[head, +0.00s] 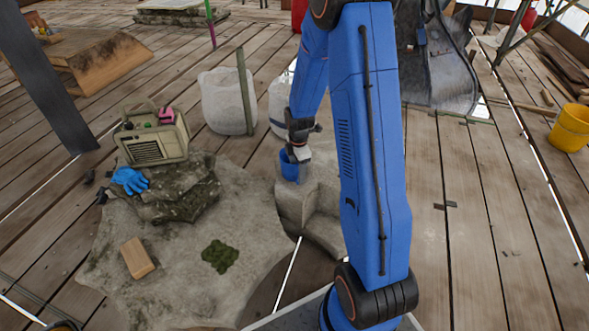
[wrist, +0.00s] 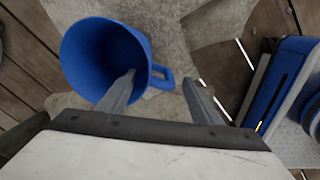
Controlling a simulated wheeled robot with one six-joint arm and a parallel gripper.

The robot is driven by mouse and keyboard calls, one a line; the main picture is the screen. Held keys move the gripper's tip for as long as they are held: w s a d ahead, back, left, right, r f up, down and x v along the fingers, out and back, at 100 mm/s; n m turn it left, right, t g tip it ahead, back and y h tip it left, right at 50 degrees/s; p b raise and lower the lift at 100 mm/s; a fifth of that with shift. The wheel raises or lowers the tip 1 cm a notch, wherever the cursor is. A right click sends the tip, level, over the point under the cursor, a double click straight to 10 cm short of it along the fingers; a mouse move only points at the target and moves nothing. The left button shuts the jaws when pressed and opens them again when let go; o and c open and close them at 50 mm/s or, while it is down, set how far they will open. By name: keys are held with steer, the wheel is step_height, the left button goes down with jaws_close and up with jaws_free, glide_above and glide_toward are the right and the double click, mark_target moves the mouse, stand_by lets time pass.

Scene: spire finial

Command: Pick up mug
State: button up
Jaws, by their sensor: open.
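The blue mug (head: 289,168) stands on a pale stone block (head: 296,202) in the head view, right below my gripper (head: 299,150). In the wrist view the mug (wrist: 88,58) is seen from above, open end facing the camera, with its handle (wrist: 162,78) pointing right. My gripper (wrist: 165,88) is open. Its left finger overlaps the mug's lower right wall in the picture, and its right finger is to the right of the handle. The handle lies between the two fingertips in the picture. I cannot tell whether either finger touches the mug.
Stone slabs with a radio (head: 153,138) and a blue glove (head: 130,181) stand at left. A brick (head: 137,258) and a moss patch (head: 220,256) lie on the grey mat. A white sack (head: 226,100) stands behind. A yellow bucket (head: 571,128) is far right.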

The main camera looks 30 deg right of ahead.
steer(key=shift+w+f, duration=0.15)
steer(key=shift+f, duration=2.35)
steer(key=c, duration=1.3)
